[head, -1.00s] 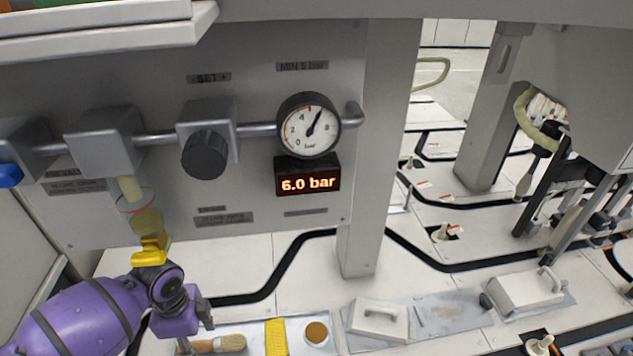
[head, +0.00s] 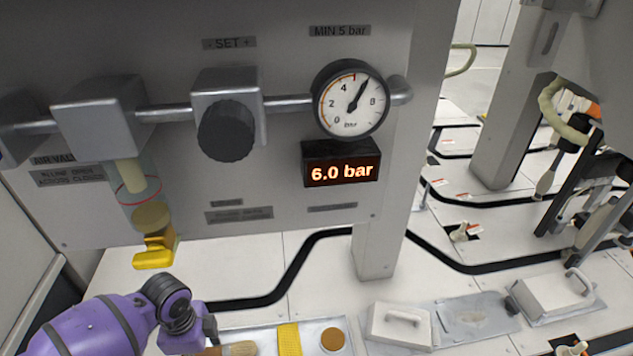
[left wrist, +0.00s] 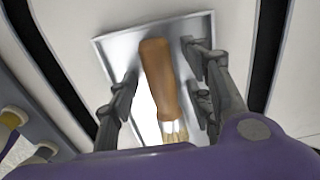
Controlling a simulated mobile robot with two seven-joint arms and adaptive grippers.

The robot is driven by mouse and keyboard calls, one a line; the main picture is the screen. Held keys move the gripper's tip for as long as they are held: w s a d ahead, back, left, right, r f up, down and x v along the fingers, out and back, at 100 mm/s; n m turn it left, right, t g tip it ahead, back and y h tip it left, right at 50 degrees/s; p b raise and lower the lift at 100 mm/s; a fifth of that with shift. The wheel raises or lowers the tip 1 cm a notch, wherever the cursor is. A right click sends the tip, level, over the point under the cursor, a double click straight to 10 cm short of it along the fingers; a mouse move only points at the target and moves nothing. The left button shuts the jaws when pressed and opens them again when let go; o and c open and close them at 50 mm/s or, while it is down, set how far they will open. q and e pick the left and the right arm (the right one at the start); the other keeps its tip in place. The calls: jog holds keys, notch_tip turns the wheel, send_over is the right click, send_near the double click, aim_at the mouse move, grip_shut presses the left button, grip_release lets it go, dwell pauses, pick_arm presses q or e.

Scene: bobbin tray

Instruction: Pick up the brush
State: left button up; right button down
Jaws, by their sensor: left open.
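The brush (head: 238,349), with a brown wooden handle and pale bristles, lies in the shallow metal tray (head: 265,338) at the bottom of the head view, partly cut off by the picture edge. In the left wrist view the brush handle (left wrist: 158,75) lies between the two fingers, with its bristles toward my wrist. The tray rim (left wrist: 110,38) shows behind it. My left gripper (left wrist: 162,58) is open, one finger on each side of the handle with gaps visible. In the head view my left gripper (head: 208,338) is beside the brush's handle end. My right gripper is not seen.
The tray also holds a yellow strip (head: 289,340) and a round brown-topped pot (head: 333,340). A grey panel with a gauge (head: 350,99), a knob (head: 226,131) and a yellow-handled valve (head: 155,252) stands above. A lidded box (head: 399,325) sits right of the tray.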

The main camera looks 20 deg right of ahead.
pick_arm(q)
jog(key=shift+r, duration=0.1)
grip_shut()
jog(key=shift+r, duration=0.1)
